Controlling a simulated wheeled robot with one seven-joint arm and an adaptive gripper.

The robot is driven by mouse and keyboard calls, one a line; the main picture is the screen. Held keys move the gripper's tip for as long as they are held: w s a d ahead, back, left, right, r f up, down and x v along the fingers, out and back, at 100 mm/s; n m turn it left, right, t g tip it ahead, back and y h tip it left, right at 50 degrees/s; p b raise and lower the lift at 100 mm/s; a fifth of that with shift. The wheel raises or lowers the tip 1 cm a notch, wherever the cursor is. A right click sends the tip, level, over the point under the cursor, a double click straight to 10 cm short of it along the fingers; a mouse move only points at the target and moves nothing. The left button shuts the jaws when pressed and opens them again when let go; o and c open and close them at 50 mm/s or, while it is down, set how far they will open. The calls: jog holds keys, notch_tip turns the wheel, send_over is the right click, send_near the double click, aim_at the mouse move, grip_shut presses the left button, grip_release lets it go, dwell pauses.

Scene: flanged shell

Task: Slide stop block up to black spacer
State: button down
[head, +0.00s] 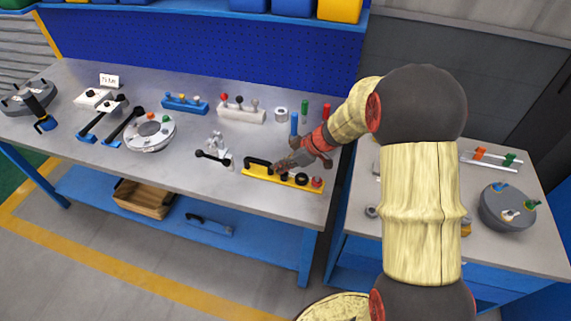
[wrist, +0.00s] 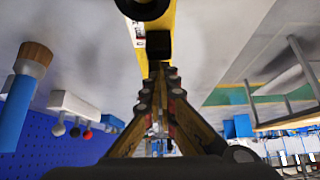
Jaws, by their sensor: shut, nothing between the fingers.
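My gripper (head: 281,167) is shut and empty, low over the yellow base (head: 262,174) near the front edge of the bench. The base carries a black handle (head: 257,162) at its left, and black and red round parts (head: 302,179) at its right. In the wrist view, my closed fingertips (wrist: 158,72) point along the yellow bar (wrist: 165,18) toward a small black block (wrist: 158,45). A black ring (wrist: 143,8) lies beyond it at the top edge. I cannot tell which part is the stop block or the black spacer, or whether my fingertips touch anything.
A small clamp with a black handle (head: 212,156) stands left of the base. Blue (head: 294,124), green and red upright handles stand behind. A white block with levers (head: 241,113) and a round flange (head: 150,134) are further left. A second table (head: 440,215) is right.

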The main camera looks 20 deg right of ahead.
aim_at(289, 180)
jog(key=shift+w+a+f, duration=0.1)
jog(key=shift+f, duration=0.05)
jog(key=s+d+b, duration=0.1)
jog(key=d+b, duration=0.1)
jog(key=shift+s+d+f+b, duration=0.15)
jog(key=shift+s+d+b, duration=0.05)
jog(key=shift+s+b, duration=0.15)
jog(key=shift+s+d, duration=0.3)
jog(key=shift+s, duration=0.1)
jog(key=shift+r, duration=0.2)
